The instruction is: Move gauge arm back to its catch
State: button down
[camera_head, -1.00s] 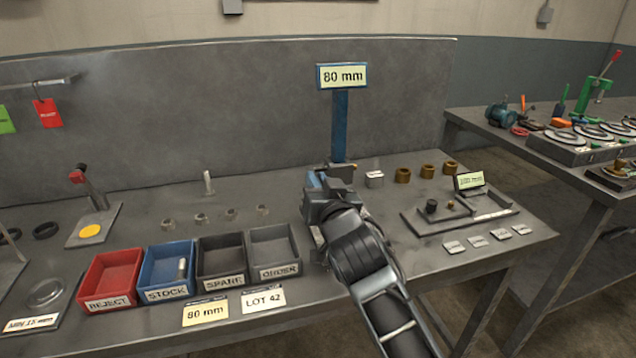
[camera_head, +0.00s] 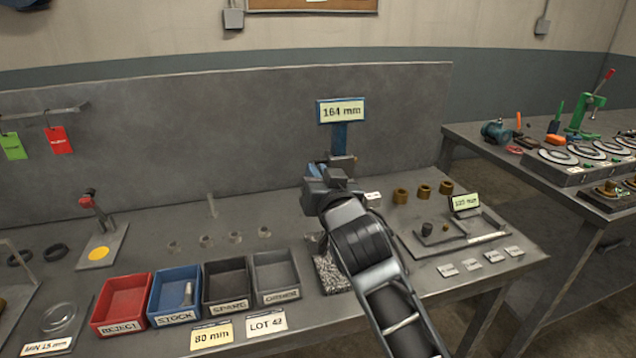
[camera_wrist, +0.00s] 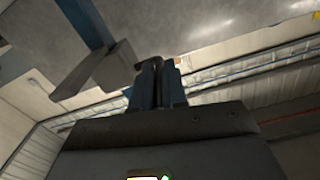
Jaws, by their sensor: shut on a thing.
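The height gauge stands at the back of the bench as a blue column (camera_head: 340,137) with a display sign (camera_head: 342,111) on top that reads 164 mm. The gauge arm (camera_head: 343,162) shows as a grey block at the column, just behind my gripper (camera_head: 322,172). My gripper is shut on the gauge arm and hides part of it. In the wrist view my gripper's fingers (camera_wrist: 156,84) are close together, with a grey wedge-shaped piece (camera_wrist: 98,78) and the blue column (camera_wrist: 84,22) to their left. I cannot make out the catch.
Red (camera_head: 122,303), blue (camera_head: 175,294), dark SPARE (camera_head: 226,286) and grey (camera_head: 275,277) bins line the front. A speckled grey block (camera_head: 331,275) sits below my arm. Brass rings (camera_head: 423,193) and a low tray (camera_head: 425,248) lie to the right. Space above the bench is clear.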

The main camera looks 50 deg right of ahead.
jog(key=shift+r, duration=0.6)
jog(key=c, duration=1.2)
grip_release()
jog(key=shift+f, duration=0.1)
jog(key=shift+o, duration=0.2)
jog(key=shift+s+a+f, duration=0.1)
jog(key=shift+s+a, duration=0.2)
jog(key=shift+s, duration=0.1)
jog(key=b+v, duration=0.1)
jog(key=v, duration=0.6)
jog(key=shift+b, duration=0.3)
